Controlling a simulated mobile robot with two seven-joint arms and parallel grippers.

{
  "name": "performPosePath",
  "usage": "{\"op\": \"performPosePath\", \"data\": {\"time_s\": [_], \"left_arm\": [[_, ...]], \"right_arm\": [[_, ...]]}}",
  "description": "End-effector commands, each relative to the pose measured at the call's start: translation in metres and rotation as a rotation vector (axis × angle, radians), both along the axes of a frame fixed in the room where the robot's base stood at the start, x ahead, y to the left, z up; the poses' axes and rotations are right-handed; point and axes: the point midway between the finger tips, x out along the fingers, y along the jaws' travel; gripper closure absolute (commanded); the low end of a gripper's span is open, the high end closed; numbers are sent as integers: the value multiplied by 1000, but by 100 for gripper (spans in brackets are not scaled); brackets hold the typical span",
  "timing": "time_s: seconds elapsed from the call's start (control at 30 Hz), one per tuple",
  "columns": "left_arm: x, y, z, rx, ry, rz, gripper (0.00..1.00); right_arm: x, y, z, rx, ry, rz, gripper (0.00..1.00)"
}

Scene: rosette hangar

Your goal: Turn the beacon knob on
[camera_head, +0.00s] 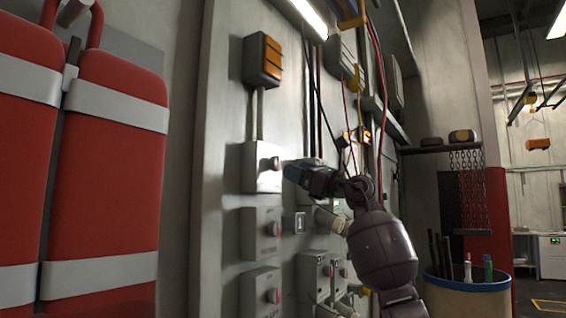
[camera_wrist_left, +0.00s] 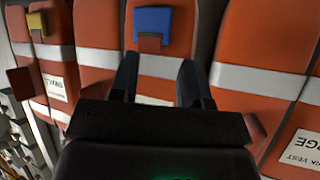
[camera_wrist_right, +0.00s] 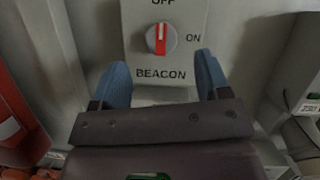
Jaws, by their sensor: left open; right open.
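The beacon knob (camera_wrist_right: 161,38) is round and grey with a red pointer standing upright toward OFF; ON is printed at its right. It sits on a pale box (camera_wrist_right: 190,18) labelled BEACON. My right gripper (camera_head: 294,172) is just right of the knob. In the right wrist view its blue fingers (camera_wrist_right: 162,68) are open, empty and apart from the knob. My left gripper (camera_wrist_left: 158,72) is open and empty, facing red padded packs.
Similar knob boxes (camera_head: 260,232) (camera_head: 260,290) sit below, with more boxes to the right. Red packs with grey bands (camera_head: 110,150) hang at left. Cables (camera_head: 375,70) run down the wall. A bin of tools (camera_head: 465,285) stands at lower right.

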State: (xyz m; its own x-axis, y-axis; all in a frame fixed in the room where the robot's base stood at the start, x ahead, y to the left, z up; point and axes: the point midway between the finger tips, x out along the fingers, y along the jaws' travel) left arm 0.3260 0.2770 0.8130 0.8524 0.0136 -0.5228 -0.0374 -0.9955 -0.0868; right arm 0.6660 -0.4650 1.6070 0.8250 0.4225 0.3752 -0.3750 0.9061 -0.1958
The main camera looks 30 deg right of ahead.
Motion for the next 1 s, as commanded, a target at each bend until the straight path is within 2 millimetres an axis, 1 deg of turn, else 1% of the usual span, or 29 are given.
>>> {"op": "performPosePath", "data": {"time_s": [0.03, 0.2, 0.3, 0.5, 0.73, 0.77, 1.0], "left_arm": [[1, 0, 5, 0, -3, 0, 57], [1, 0, 12, 0, -5, 0, 57], [1, 0, 14, -1, -6, 1, 57], [2, 0, 15, -1, -6, 1, 57], [1, -1, 14, -1, -3, 2, 57], [1, -1, 14, -1, -2, 2, 57], [1, -1, 13, -3, -2, 1, 57]], "right_arm": [[7, 4, 7, 3, -1, 3, 31], [28, 15, 15, 3, -1, 2, 31], [36, 18, 18, 2, 0, 1, 31], [43, 22, 19, 1, 0, 1, 31], [43, 22, 19, 1, 0, 0, 31], [43, 22, 19, 0, 0, 0, 32], [43, 22, 19, 0, 0, 0, 69]]}}
